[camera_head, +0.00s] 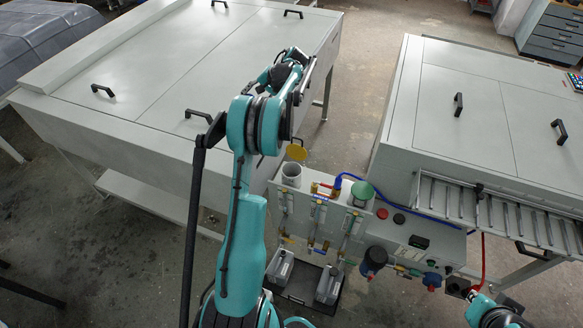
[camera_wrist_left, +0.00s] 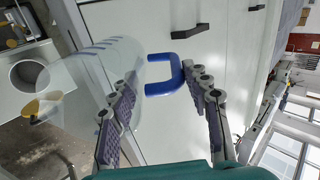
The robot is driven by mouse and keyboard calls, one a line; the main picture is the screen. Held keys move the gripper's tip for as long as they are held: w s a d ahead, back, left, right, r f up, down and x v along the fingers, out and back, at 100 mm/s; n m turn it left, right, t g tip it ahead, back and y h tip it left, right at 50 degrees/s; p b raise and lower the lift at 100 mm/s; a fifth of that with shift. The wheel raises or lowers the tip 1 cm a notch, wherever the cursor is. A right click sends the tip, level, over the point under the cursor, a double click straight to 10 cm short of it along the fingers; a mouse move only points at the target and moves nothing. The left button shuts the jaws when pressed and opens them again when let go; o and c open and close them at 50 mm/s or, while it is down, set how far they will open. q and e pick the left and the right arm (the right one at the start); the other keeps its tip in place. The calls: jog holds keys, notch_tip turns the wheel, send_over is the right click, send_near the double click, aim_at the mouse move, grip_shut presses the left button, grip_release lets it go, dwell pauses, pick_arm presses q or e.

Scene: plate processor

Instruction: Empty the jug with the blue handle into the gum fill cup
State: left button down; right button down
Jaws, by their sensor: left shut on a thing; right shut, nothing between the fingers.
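The clear jug (camera_wrist_left: 95,80) with the blue handle (camera_wrist_left: 165,76) fills the left of the left wrist view. My left gripper (camera_wrist_left: 165,100) is shut on the handle, with a finger on either side. I cannot tell whether liquid is in the jug. A pale round cup (camera_wrist_left: 28,75) with an open yellow lid (camera_wrist_left: 42,106) shows beyond the jug, apart from it. In the head view this cup (camera_head: 291,174) and its yellow lid (camera_head: 297,152) stand at the panel's left end. My left arm hides most of the jug there. My right gripper (camera_head: 505,317) is at the bottom right, shut and empty.
A second cup with a green lid (camera_head: 361,192) stands right of the yellow-lidded one, beside valves and pipes. Large grey machines with black handles stand left (camera_head: 130,75) and right (camera_head: 490,95). Grey containers (camera_head: 280,268) sit in a dark tray below.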

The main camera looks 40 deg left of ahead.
pick_arm(q)
jog(key=s+a+f+t+h+p, duration=0.2)
jog(key=a+f+h+p, duration=0.2)
jog(key=a+h, duration=0.3)
jog(key=shift+s+a+f+t+h, duration=0.3)
jog(key=shift+s+a+f, duration=0.15)
jog(key=shift+a, duration=0.35)
jog(key=shift+w, duration=0.1)
notch_tip(320, 180, up, 5)
jog(key=p, duration=0.3)
